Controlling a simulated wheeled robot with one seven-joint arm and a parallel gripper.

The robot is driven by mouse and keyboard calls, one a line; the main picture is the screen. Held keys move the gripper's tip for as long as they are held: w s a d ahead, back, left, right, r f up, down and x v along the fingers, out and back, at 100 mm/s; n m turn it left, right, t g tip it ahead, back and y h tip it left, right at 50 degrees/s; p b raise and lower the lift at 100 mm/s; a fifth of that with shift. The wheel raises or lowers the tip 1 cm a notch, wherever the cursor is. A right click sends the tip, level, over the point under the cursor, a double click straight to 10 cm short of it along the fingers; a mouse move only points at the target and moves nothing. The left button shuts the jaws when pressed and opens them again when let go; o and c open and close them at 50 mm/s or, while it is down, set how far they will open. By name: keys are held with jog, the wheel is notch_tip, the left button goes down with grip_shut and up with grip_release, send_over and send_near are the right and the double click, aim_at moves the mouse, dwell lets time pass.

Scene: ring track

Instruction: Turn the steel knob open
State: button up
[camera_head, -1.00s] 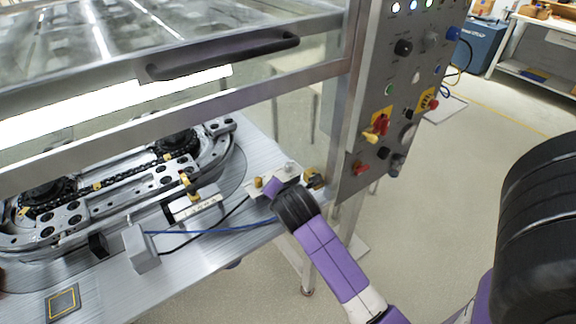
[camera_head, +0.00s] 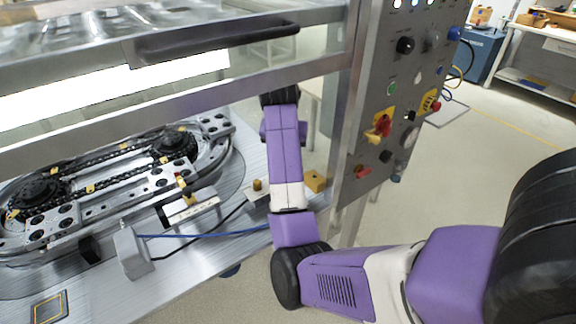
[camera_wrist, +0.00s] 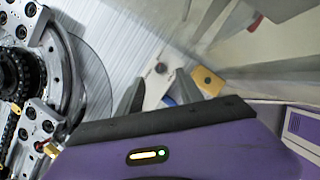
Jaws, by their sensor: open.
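The steel knob (camera_wrist: 160,68) shows in the wrist view as a small grey round knob on a pale plate (camera_wrist: 152,92). My gripper (camera_wrist: 158,88) is open and empty, its two dark fingers apart on either side of the plate in the picture. The knob appears just beyond and between the fingertips, with no contact seen. In the head view my arm covers the knob and my gripper is hidden.
A yellow block (camera_head: 315,181) sits right of the plate; it also shows in the wrist view (camera_wrist: 208,81). The ring track (camera_head: 105,180) lies left. A guard frame with a black handle (camera_head: 215,42) is above. A control panel (camera_head: 375,110) stands right. Cables cross the table.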

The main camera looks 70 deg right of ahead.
jog(key=x, duration=0.7)
jog(key=shift+b, duration=0.35)
jog(key=shift+r, duration=0.1)
jog(key=shift+c, duration=0.4)
grip_shut()
